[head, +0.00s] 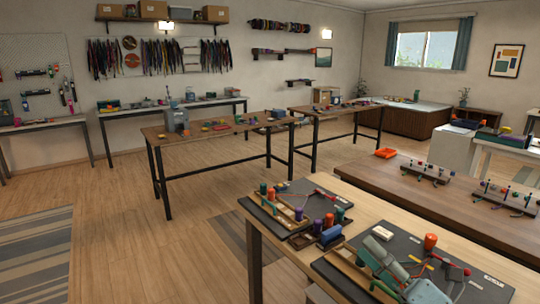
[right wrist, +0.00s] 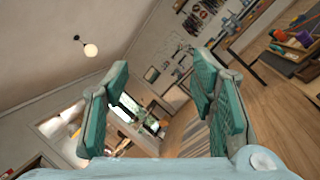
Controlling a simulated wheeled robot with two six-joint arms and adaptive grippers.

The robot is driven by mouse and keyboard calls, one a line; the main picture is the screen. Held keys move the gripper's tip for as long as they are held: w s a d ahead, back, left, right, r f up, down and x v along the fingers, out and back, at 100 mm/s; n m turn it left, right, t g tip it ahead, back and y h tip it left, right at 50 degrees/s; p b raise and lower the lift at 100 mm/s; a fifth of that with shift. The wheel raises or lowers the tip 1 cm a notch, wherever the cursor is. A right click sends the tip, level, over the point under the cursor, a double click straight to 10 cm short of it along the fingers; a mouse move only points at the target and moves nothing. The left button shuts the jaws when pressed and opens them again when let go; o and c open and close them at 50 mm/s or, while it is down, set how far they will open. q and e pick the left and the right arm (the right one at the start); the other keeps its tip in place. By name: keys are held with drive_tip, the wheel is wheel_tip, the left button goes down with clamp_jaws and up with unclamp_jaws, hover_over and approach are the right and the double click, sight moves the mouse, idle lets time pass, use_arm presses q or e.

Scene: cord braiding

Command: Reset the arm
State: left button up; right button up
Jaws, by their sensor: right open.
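My right gripper (head: 380,250) shows in the head view at the bottom right, over the near workbench and partly in front of a dark board. In the right wrist view, the two teal-padded fingers of this gripper (right wrist: 160,68) stand wide apart with nothing between them. The room shows tilted beyond them. My left gripper is not in the head view.
The near workbench (head: 262,222) holds a dark braiding board with colored spools and a blue block (head: 330,235). A brown table (head: 400,187) stands behind. Open wooden floor (head: 160,235) lies to the left.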

drive_tip(key=s+d+f+m+g+h, duration=0.1)
drive_tip(key=s+d+f+m+h, duration=0.1)
drive_tip(key=d+f+m+h, duration=0.5)
drive_tip(key=s+d+f+m+g+h, duration=0.1)
drive_tip(key=s+f+m+h, duration=0.3)
drive_tip(key=m, duration=0.7)
drive_tip(key=s+d+f+m+g+h, duration=0.1)
drive_tip(key=d+f+m+h, duration=0.5)
drive_tip(key=m, duration=0.3)
drive_tip(key=s+a+f+m+g+y, duration=0.1)
drive_tip(key=s+a+f+m+g, duration=0.3)
drive_tip(key=s+f, duration=0.55)
drive_tip(key=s+a+f+m+g+y, duration=0.1)
drive_tip(key=s+a+f+g+y, duration=0.1)
drive_tip(key=s+a+f+g, duration=0.65)
drive_tip(key=s+d+f, duration=0.2)
drive_tip(key=f, duration=0.7)
drive_tip(key=s+d+f, duration=0.2)
drive_tip(key=d+f, duration=0.1)
drive_tip(key=f, duration=0.6)
drive_tip(key=s+f, duration=1.2)
drive_tip(key=s, duration=0.2)
drive_tip(key=shift+d+f+g, duration=0.25)
drive_tip(key=shift+f+g, duration=0.1)
drive_tip(key=shift+f, duration=0.05)
